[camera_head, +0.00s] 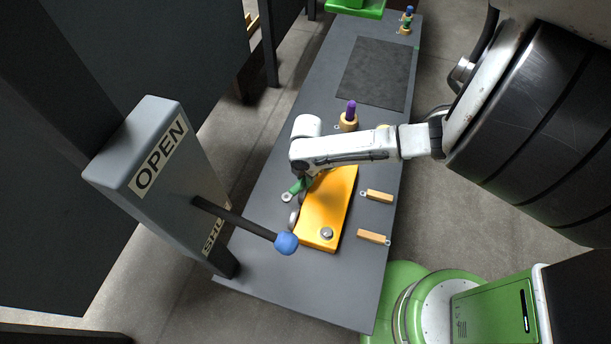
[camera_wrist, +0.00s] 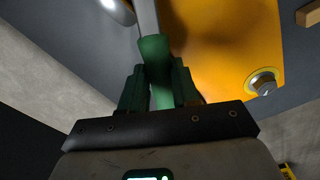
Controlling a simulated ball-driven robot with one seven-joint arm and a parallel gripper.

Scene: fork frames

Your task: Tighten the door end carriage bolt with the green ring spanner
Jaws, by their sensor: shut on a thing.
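The green ring spanner (camera_head: 295,188) is in my gripper (camera_wrist: 157,88), which is shut on its green handle (camera_wrist: 154,50). Its grey shank (camera_wrist: 147,18) runs out of the top of the wrist view. In the head view a pale ring (camera_head: 286,197) shows at the spanner's lower left end, beside the carriage. The orange carriage (camera_head: 335,200) lies on the bench; it also fills the upper right of the wrist view (camera_wrist: 215,45). A bolt (camera_head: 327,233) sits at its near end and shows in the wrist view (camera_wrist: 263,82). My arm hides the carriage's far end.
A grey post (camera_head: 165,160) marked OPEN stands left, its blue-knobbed lever (camera_head: 286,243) reaching over the bench's (camera_head: 300,290) near left. Two wooden blocks (camera_head: 378,196) (camera_head: 374,237) lie right of the carriage. A purple-topped peg (camera_head: 350,112) stands behind my arm. A dark mat (camera_head: 375,72) lies beyond, clear.

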